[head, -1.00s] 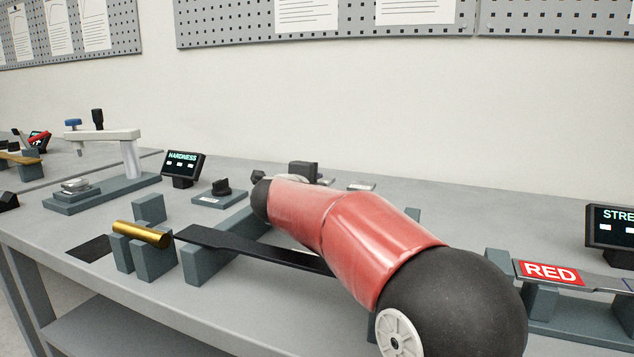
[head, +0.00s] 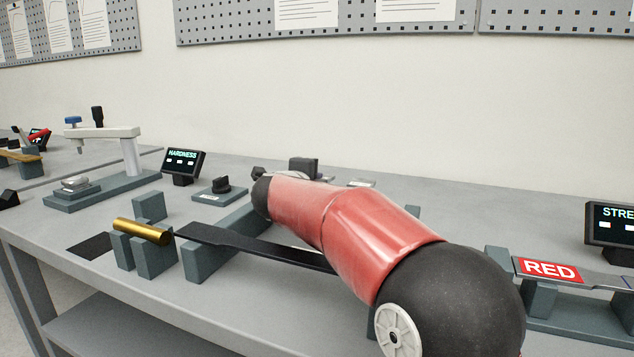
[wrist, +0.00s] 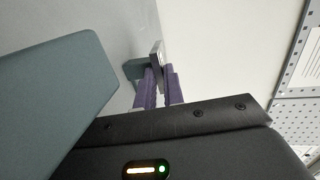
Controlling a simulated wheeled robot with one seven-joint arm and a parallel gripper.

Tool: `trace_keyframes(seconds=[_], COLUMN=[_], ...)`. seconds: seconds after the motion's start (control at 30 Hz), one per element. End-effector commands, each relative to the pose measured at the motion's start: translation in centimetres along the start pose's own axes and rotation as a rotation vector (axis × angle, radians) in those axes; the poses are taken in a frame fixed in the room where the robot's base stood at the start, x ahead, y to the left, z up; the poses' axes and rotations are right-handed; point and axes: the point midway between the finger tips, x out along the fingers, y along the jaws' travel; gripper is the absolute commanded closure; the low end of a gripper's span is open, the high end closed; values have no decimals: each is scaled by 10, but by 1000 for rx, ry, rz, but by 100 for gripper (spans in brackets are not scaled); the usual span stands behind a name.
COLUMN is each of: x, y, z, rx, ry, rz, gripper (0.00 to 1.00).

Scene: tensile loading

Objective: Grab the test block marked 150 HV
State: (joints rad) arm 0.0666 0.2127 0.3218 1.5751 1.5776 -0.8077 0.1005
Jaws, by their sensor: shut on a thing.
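My gripper (wrist: 160,88) has two purple fingers in the wrist view, shut on a small silvery block (wrist: 157,54) that sticks out beyond the fingertips. The block is seen nearly edge-on, and its marking cannot be read. In the head view my red and black arm hides the gripper and the held block. Another silvery plate or block (head: 362,183) lies on the bench just behind my arm; its marking is too small to read.
A hardness tester (head: 130,134) and its display (head: 183,162) stand at the left. A brass cylinder (head: 143,231) rests on grey blocks near the front edge. A dark bar (head: 235,243) lies before my arm. A grey block (wrist: 50,95) fills the wrist view's left.

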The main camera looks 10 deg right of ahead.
Motion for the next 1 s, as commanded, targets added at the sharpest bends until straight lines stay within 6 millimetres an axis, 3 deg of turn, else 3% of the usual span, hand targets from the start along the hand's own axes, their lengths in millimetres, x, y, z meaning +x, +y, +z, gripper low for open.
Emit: trace_keyframes(seconds=[0.13, 0.37, 0.63, 1.0], x=[0, -4, -7, -59], y=[1, -22, -23, -31], z=[0, 0, 0, 1], rx=[-1, -1, -1, -1], ry=[2, 2, 1, -2], rz=[6, 5, 3, 1], gripper=[100, 100, 100, 100])
